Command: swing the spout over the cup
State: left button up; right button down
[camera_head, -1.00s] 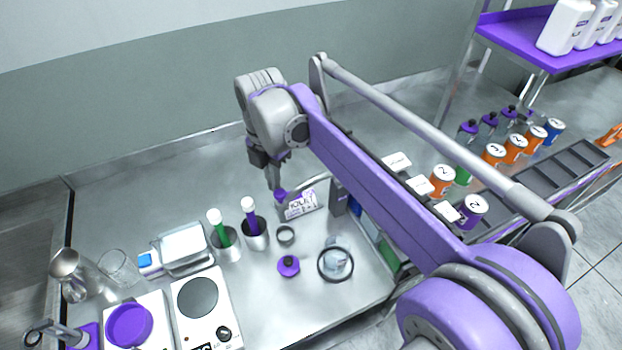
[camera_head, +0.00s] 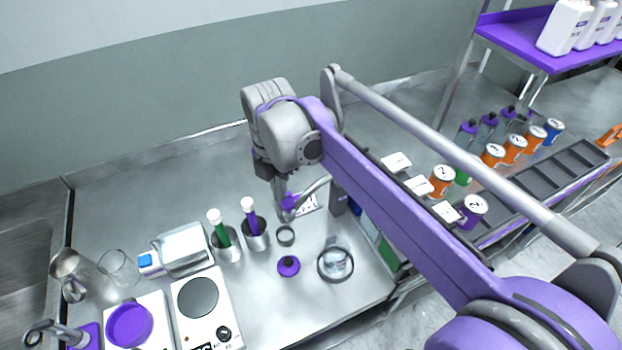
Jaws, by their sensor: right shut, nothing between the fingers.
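The spout (camera_head: 318,185) is a thin grey curved pipe reaching left from a dark grey upright unit (camera_head: 338,202), with a purple part (camera_head: 291,201) near its free end. My right gripper (camera_head: 286,214) is shut and empty, pointing down beside that end; it looks in contact, but I cannot be sure. A small grey round vessel (camera_head: 285,235) stands just in front of the gripper. A clear cup-like vessel within a dark ring (camera_head: 336,264) stands further front and right. I cannot tell for certain which is the cup. My left gripper is not in view.
A purple-topped knob (camera_head: 288,266) lies in front. A white hotplate (camera_head: 206,309) is at front left. My right arm hides part of the right bench.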

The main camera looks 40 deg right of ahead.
jog(key=shift+s, duration=0.25)
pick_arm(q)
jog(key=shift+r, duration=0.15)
pick_arm(e)
jog(key=shift+s, duration=1.15)
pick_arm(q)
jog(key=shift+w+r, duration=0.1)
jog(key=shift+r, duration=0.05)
pick_arm(e)
jog(key=shift+s+d, duration=0.15)
jog(key=shift+s, duration=1.05)
